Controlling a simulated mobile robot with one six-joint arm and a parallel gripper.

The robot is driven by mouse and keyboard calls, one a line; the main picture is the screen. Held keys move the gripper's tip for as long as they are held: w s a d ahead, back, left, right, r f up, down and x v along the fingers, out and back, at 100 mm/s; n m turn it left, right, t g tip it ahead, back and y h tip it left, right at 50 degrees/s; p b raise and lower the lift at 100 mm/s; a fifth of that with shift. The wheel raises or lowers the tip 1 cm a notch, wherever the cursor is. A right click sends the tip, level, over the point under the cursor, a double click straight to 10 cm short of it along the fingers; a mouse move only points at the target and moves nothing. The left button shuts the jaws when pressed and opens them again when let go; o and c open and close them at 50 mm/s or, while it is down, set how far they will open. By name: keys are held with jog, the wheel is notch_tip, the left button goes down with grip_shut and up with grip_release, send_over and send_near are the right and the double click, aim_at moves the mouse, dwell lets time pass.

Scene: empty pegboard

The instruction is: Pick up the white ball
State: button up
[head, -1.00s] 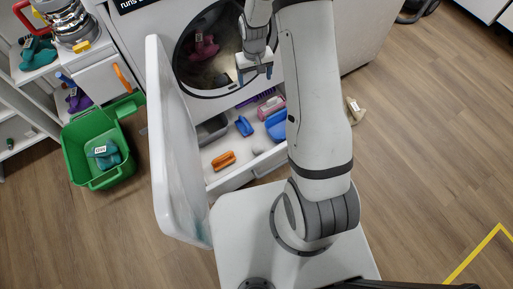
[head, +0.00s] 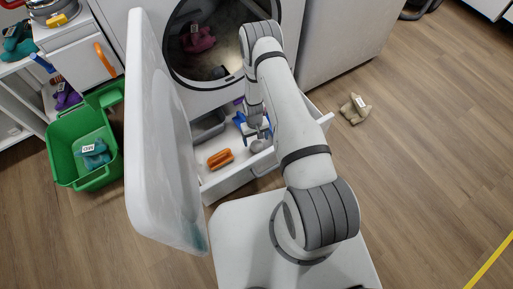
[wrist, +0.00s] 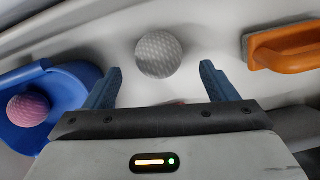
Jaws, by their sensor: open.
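The white ball (wrist: 159,55), dimpled like a golf ball, lies on the pale floor of the open drawer (head: 232,181). In the head view the ball (head: 258,146) shows just below my gripper (head: 256,133), partly crowded by it. In the wrist view my gripper (wrist: 161,70) is open, with its two blue fingers on either side of the ball's near edge. The ball sits between and slightly beyond the fingertips, with gaps on both sides. Nothing is held.
An orange-handled item (wrist: 285,48) lies right of the ball in the wrist view. A blue scoop (wrist: 72,88) with a pink ball (wrist: 27,110) is at left. The open washer door (head: 160,140) stands left of my arm. A green basket (head: 84,150) is on the floor.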

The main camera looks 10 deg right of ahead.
aim_at(257, 142)
jog(key=f, duration=0.1)
jog(key=f+b, duration=0.1)
jog(key=f, duration=0.1)
jog(key=s+f+b, duration=0.1)
jog(key=f, duration=0.1)
jog(key=shift+d, duration=0.1)
jog(key=shift+c, duration=0.5)
jog(key=c, duration=0.9)
